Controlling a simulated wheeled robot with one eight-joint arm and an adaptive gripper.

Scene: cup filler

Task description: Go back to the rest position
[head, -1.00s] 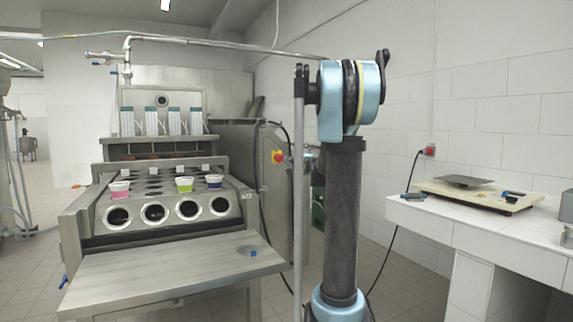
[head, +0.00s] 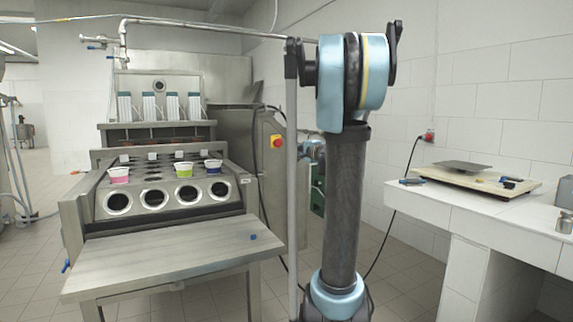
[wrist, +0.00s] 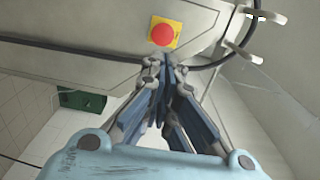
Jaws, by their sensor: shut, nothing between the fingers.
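My gripper (wrist: 160,95) is in the wrist view with its fingers together and nothing between them. Its tips point toward the side of the steel machine, just below a red emergency button on a yellow plate (wrist: 163,32). I cannot tell if the fingers touch anything, but no contact shows. In the head view my arm (head: 341,200) stands upright right of centre. The gripper cannot be made out there.
The cup filler (head: 165,197) stands on the left with a pink cup (head: 119,175), a green cup (head: 183,171) and a blue cup (head: 214,166). Its front steel shelf (head: 165,262) holds a small blue item (head: 253,237). A white tiled counter (head: 450,207) with a scale (head: 475,183) is on the right.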

